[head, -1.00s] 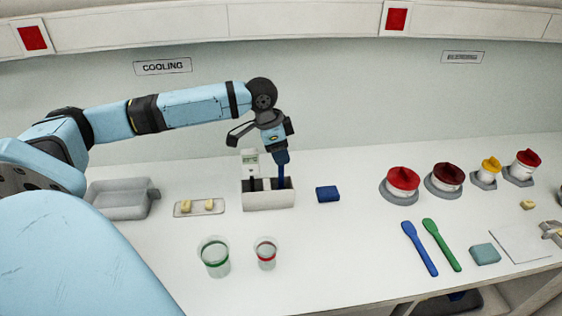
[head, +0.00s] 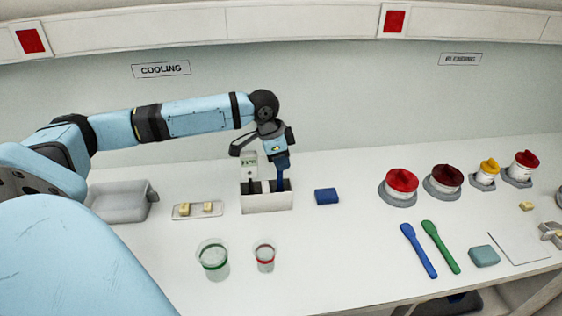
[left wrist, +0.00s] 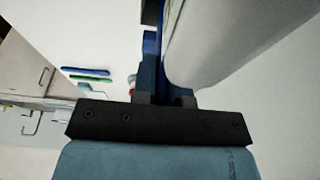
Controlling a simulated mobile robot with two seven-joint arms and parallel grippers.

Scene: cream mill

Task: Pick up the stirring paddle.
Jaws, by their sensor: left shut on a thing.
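The stirring paddle appears to be the blue upright piece (head: 281,172) standing in the right slot of a white holder (head: 267,202); its lower end is hidden inside. My left gripper (head: 281,158) is above that slot, pointing down, shut on the blue piece. In the left wrist view, blue shows between and beyond the dark fingers (left wrist: 166,98), next to a large pale grey rounded body that I cannot identify. My right gripper is in neither view.
The holder carries a small display (head: 249,163). A grey tray (head: 122,205) and a plate with yellow blocks (head: 198,211) are to its left. Two cups, green-ringed (head: 212,258) and red-ringed (head: 264,256), stand in front. Blue (head: 419,250) and green (head: 441,247) spatulas lie right.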

